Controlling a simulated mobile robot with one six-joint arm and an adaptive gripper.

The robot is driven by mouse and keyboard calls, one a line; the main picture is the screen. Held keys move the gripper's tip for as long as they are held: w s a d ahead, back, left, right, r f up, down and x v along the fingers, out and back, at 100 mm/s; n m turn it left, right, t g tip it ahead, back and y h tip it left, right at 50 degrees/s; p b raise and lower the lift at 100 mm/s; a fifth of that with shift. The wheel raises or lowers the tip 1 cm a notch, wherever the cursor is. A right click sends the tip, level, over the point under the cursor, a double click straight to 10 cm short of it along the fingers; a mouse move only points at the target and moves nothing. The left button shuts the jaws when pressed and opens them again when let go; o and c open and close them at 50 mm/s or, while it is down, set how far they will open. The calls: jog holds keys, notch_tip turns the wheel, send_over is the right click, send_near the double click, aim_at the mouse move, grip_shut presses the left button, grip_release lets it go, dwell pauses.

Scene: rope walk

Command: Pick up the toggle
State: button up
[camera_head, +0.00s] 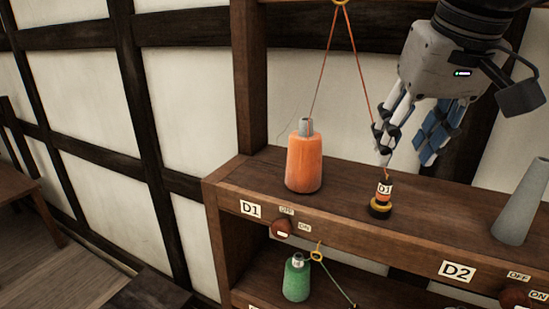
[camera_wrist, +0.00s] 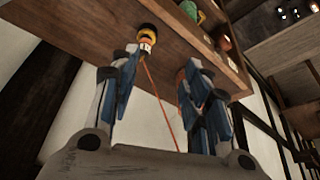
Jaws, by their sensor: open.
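The toggle (camera_head: 381,200) is a small piece with a black and yellow base, an orange band and a white D1 tag. It stands on the upper wooden shelf (camera_head: 345,212), with an orange cord (camera_head: 359,70) rising from it. My gripper (camera_head: 405,158) is open above the toggle and to its right, apart from it. In the wrist view the toggle (camera_wrist: 147,36) shows beyond the tip of the left finger, and the cord (camera_wrist: 158,97) runs between the open fingers (camera_wrist: 160,60).
An orange spool (camera_head: 304,163) stands left of the toggle, its cord passing through a yellow ring (camera_head: 340,2). A grey cone (camera_head: 522,203) stands at the right. A green spool (camera_head: 296,279) is on the lower shelf. Red knobs (camera_head: 281,229) sit on the shelf's front edge.

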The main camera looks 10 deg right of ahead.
notch_tip(320, 180, up, 3)
jog(key=d, duration=0.2)
jog(key=b, duration=0.3)
send_near(387, 180)
jog(key=x, duration=0.5)
jog(key=shift+s+a+f, duration=0.1)
jog(key=shift+s+f, duration=0.1)
jog(key=shift+s, duration=0.05)
jog(key=x, duration=0.6)
jog(key=shift+w+r, duration=0.2)
jog(key=shift+w, duration=0.1)
jog(key=shift+s, duration=0.1)
jog(key=shift+c, duration=0.3)
grip_shut()
